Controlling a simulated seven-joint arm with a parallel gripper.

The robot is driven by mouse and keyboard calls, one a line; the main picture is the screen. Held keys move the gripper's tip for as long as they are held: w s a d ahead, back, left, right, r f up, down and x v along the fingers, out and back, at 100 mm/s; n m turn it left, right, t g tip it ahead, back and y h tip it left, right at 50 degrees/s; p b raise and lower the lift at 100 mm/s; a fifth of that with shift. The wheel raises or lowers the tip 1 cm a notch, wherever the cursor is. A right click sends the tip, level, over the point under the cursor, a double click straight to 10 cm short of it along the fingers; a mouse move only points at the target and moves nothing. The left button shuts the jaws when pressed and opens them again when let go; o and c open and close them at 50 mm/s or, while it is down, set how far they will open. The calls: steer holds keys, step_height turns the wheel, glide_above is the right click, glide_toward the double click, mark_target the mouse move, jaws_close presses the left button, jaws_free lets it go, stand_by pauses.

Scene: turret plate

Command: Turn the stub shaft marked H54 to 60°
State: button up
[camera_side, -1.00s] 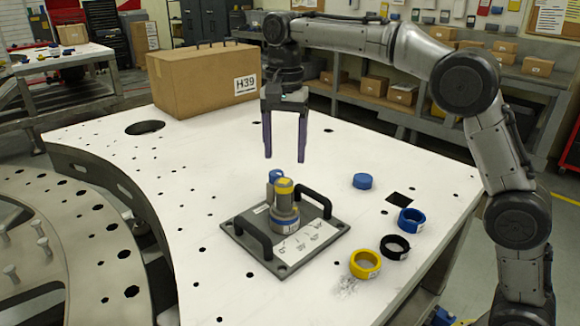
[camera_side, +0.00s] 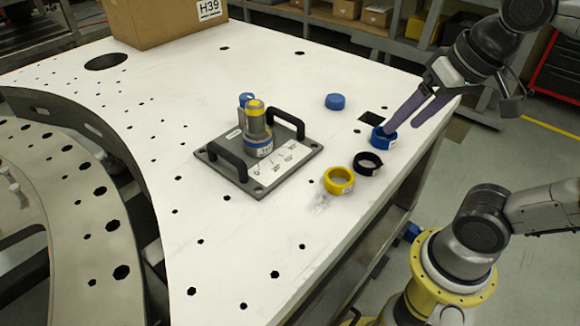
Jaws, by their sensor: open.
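A dark square plate (camera_side: 212,164) lies on the white table, with a black handle on either side. A grey stub shaft (camera_side: 257,125) with a yellow top stands upright on it, with a blue and white band round its base. A second, blue-topped post (camera_side: 245,99) stands partly hidden behind it. A white sheet with dark marks (camera_side: 286,160) lies on the plate's front. I cannot read H54 anywhere. My gripper (camera_side: 403,126) is open, tilted down at the table's right side. One fingertip is over or at the blue ring (camera_side: 384,141); I cannot tell if they touch.
A black ring (camera_side: 367,164) and a yellow ring (camera_side: 338,181) lie front-left of the blue ring. A blue disc (camera_side: 335,102) lies behind. A cardboard box marked H39 (camera_side: 160,18) stands at the back left. The table has several holes; its front left is clear.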

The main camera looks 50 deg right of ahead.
step_height(320, 180, down, 5)
steer(key=s+n, duration=0.2)
steer(key=n, duration=0.1)
steer(key=w+a+r+g, duration=0.2)
steer(key=w+r, duration=1.3)
steer(key=r, duration=0.1)
steer(key=n+g, duration=0.2)
steer(key=g, duration=0.1)
glide_above(255, 103)
step_height(255, 103, down, 7)
steer(key=shift+f, duration=4.6)
